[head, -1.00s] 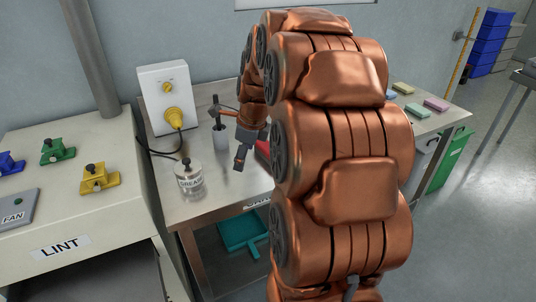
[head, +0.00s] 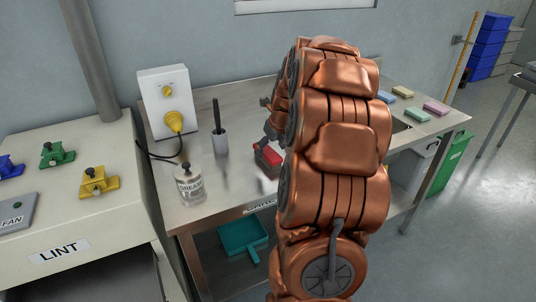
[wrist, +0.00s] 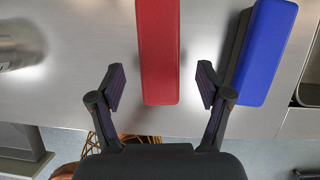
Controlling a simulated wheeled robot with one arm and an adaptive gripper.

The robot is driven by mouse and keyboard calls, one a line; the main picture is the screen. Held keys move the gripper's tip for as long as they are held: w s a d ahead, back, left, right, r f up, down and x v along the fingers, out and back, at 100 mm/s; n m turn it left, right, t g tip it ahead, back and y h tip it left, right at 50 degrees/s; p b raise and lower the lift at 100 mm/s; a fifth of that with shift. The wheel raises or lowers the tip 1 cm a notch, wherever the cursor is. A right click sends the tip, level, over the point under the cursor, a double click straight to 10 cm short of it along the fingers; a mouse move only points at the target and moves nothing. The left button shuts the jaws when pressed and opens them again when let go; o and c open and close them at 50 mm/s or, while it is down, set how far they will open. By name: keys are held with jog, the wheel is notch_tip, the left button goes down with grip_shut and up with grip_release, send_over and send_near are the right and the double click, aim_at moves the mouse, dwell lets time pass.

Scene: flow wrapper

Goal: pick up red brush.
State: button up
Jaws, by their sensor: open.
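The red brush (head: 268,155) lies on the steel table, red on top with a dark lower part, partly hidden by my arm in the head view. In the wrist view the red brush (wrist: 158,50) runs from the top edge down between my fingers. My gripper (wrist: 160,84) is open, with one finger to each side of the brush's near end and a visible gap on both sides. My gripper is mostly hidden behind my arm in the head view.
A blue brush (wrist: 265,50) lies close to the right finger. A grease jar (head: 189,184) and a grey cup with a dark handle (head: 220,140) stand left on the table. Coloured sponges (head: 419,114) lie at the right. A teal dustpan (head: 243,236) sits below.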

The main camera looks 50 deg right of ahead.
aim_at(270, 152)
jog(key=x, duration=0.3)
jog(key=shift+f+p, duration=0.25)
jog(key=shift+p, duration=0.05)
jog(key=c, duration=1.3)
jog(key=shift+w+r+b, duration=0.1)
jog(key=shift+r+b, duration=0.4)
jog(key=shift+r, duration=1.05)
jog(key=shift+a+r, duration=0.15)
jog(key=shift+r, duration=0.1)
jog(key=s+a+b, duration=0.1)
jog(key=s+a, duration=0.2)
jog(key=a, duration=0.1)
jog(key=s+a+r, duration=0.1)
jog(key=s+a, duration=0.2)
jog(key=a, duration=0.1)
jog(key=s+a+b, duration=0.1)
jog(key=s+a, duration=0.2)
jog(key=a, duration=0.1)
jog(key=shift+s+a+r+b, duration=0.2)
jog(key=shift+a+b, duration=0.1)
jog(key=shift+a, duration=0.05)
